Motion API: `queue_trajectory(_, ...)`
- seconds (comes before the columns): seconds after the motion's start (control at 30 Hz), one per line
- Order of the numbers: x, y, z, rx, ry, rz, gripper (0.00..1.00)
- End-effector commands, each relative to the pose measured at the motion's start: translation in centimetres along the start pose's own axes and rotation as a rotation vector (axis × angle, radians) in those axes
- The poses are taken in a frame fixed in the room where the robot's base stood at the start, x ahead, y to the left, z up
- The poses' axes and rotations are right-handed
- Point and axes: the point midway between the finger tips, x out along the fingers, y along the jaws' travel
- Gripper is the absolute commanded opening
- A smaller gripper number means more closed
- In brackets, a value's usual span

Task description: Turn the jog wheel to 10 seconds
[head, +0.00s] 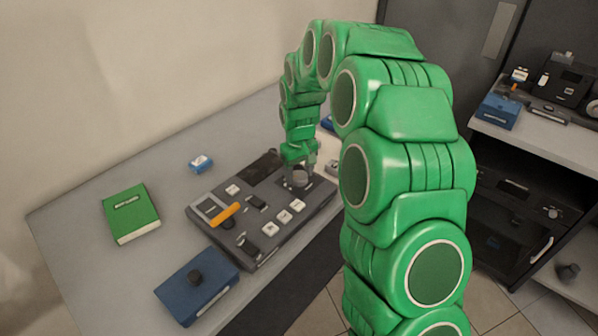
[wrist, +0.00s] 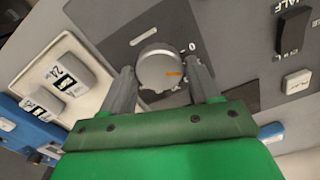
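The jog wheel (wrist: 157,66) is a round grey knob on the dark panel of a console. An orange mark sits on the right part of its face, and a printed "0" shows just right of it. In the head view the wheel (head: 299,179) is at the console's far right end, under my gripper (head: 299,163). In the wrist view my gripper (wrist: 160,76) has one finger on each side of the wheel. The fingers are apart, with a narrow gap showing beside the wheel. The wheel's lower part and the dial's markings there are hidden by the gripper.
The console (head: 232,245) has white buttons, black switches and an orange lever (head: 224,214). A green book (head: 130,213), a blue box (head: 197,286) and a small blue item (head: 201,163) lie on the grey table (head: 85,199). A shelf (head: 540,140) with equipment stands right.

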Motion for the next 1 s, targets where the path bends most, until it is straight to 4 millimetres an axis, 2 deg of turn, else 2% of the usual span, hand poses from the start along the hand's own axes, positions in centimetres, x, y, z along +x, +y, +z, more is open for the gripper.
queue_trajectory(0.03, 0.0, 0.0, 0.0, 0.0, 0.0, 0.0, 0.69)
queue_trajectory(0.1, 0.0, 0.0, 0.0, -0.001, 0.0, 0.0, 0.8)
queue_trajectory(0.43, -0.1, 0.0, 0.0, -0.001, 0.0, 0.0, 0.8)
queue_trajectory(0.57, -0.7, 0.0, -0.1, -0.001, 0.002, 0.001, 0.8)
queue_trajectory(1.0, -6.6, 0.0, -0.1, -0.001, 0.003, 0.002, 0.8)
